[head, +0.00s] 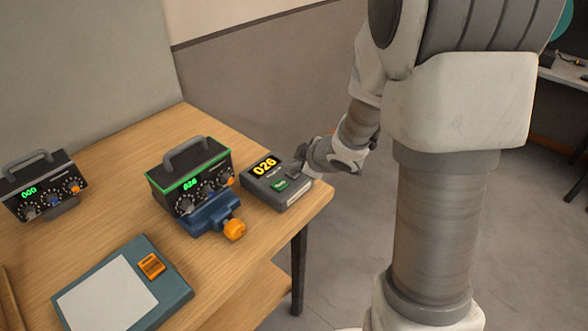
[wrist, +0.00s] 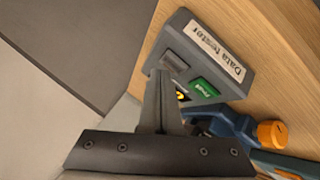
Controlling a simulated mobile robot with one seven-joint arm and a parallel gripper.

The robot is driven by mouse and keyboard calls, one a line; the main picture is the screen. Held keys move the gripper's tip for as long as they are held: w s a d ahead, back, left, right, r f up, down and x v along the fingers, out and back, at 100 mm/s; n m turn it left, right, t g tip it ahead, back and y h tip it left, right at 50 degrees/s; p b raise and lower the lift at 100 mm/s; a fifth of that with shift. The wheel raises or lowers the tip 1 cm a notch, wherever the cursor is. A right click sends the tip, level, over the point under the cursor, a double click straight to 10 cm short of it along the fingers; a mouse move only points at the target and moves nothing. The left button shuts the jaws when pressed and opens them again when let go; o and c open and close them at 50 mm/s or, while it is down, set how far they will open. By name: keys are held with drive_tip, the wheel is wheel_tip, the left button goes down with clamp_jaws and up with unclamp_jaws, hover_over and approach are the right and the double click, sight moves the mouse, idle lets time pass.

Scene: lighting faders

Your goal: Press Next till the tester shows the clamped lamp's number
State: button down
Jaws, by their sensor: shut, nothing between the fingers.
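The data tester (head: 292,199) lies near the table's right corner; its yellow display reads 026. It has a green button (head: 279,185) and a dark grey button, plainer in the wrist view (wrist: 175,61); their labels are too small to read surely. The clamped lamp unit (head: 165,180), with a green-lit edge, sits in a blue clamp (head: 205,215) with an orange knob. Its small green number looks like 026, but the last digit is hard to tell. My gripper (head: 299,162) is shut and empty, its fingertips (wrist: 161,74) at the grey button's edge; I cannot tell if they touch.
Another unit (head: 45,185) showing 000 stands at the far left. A teal board with a pale panel (head: 107,295) and an orange tag lies at the front. The table's right edge is close beside the tester. Bare wood lies between the units.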

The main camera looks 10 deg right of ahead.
drive_tip(key=shift+r, duration=0.35)
wheel_tip(320, 180, up, 5)
drive_tip(key=p, duration=0.5)
idle(0.5)
